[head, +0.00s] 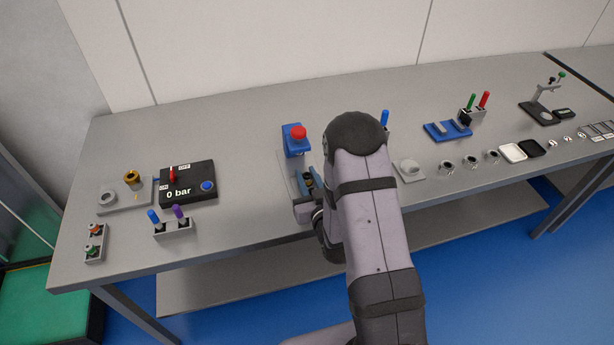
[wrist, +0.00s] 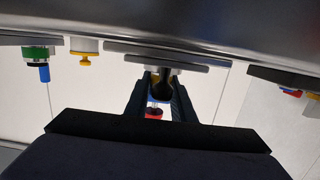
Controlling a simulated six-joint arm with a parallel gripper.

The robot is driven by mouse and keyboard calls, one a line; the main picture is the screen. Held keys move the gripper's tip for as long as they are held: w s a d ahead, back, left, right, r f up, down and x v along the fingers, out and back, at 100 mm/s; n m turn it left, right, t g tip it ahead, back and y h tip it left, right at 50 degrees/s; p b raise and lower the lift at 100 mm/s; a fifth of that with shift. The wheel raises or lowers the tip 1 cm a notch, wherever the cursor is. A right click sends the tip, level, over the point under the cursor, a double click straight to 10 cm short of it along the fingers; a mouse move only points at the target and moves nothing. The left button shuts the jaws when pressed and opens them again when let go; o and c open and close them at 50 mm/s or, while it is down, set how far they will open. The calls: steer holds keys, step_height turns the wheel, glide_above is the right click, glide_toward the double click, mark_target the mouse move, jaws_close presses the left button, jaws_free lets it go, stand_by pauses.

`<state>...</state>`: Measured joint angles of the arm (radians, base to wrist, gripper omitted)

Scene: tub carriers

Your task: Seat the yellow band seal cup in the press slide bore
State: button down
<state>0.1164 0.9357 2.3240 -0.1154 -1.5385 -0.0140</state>
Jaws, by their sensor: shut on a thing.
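My gripper (head: 312,186) is low at the press, in front of its blue head. In the wrist view my gripper (wrist: 161,88) has its two dark jaws shut on a dark piece (wrist: 164,84), with a little yellow showing near it; I take this for the yellow band seal cup. The press (head: 292,146) has a blue head and a red knob, and stands just behind and left of my gripper. In the wrist view its red knob (wrist: 153,113) shows between the jaws. The slide bore is hidden by my gripper and arm, so I cannot tell whether the cup touches it.
Left are a black 0 bar box (head: 188,184), a grey plate (head: 125,196) with a brass ring, a pen holder (head: 174,229) and a button box (head: 95,243). Right are a blue fixture (head: 447,131), several small metal cups and a stand (head: 540,105).

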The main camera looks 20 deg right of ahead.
steer(key=shift+f, duration=0.2)
steer(key=c, duration=1.5)
jaws_free()
steer(key=shift+r, duration=0.1)
steer(key=shift+r, duration=0.15)
steer(key=shift+s+b, duration=0.3)
steer(key=shift+s, duration=0.25)
steer(key=s, duration=0.2)
steer(key=s+r, duration=0.1)
steer(key=s, duration=0.2)
steer(key=shift+s+r, duration=0.1)
steer(key=shift+s+p, duration=0.55)
steer(key=shift+p, duration=0.05)
steer(key=shift+w, duration=0.15)
